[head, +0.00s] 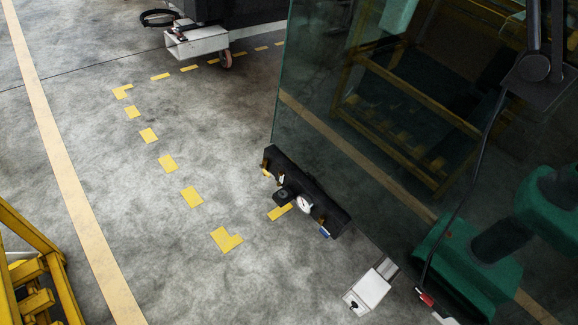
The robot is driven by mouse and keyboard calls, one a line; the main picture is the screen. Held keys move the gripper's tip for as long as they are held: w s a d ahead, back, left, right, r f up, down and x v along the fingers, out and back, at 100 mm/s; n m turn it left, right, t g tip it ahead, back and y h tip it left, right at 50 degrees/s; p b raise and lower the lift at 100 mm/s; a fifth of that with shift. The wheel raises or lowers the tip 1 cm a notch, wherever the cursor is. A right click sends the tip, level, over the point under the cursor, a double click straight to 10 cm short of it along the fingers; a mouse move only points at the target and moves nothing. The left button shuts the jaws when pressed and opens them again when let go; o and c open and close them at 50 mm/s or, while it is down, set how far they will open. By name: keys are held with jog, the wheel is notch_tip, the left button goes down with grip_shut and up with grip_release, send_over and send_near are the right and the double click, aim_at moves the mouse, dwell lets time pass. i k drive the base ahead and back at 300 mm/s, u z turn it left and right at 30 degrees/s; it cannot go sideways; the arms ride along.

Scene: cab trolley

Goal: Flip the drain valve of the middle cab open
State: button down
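A large dark, see-through cab panel (345,110) fills the right half of the head view, leaning to the right. At its lower left corner sits a black block (330,212) with brass-coloured fittings, a round white gauge (303,203) and a small blue part (325,232) at its lower end. The blue part may be a valve handle; its position is too small to read. Teal arm-like parts (467,262) stand at lower right. A white block (368,291) is left of them, well below the black block. I cannot make out my gripper's fingertips clearly.
A dark unit on a white wheeled foot (197,41) stands at upper left. A yellow frame (45,272) is at lower left. Yellow floor dashes (167,163) and a pale line (62,165) cross the grey floor, which is open between them.

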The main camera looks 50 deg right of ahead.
aim_at(269, 175)
jog(key=z, duration=0.45)
jog(key=i, duration=1)
jog(key=z, duration=0.6)
jog(key=k, duration=0.8)
jog(key=z, duration=0.2)
jog(key=i, duration=0.85)
jog(key=u, duration=0.1)
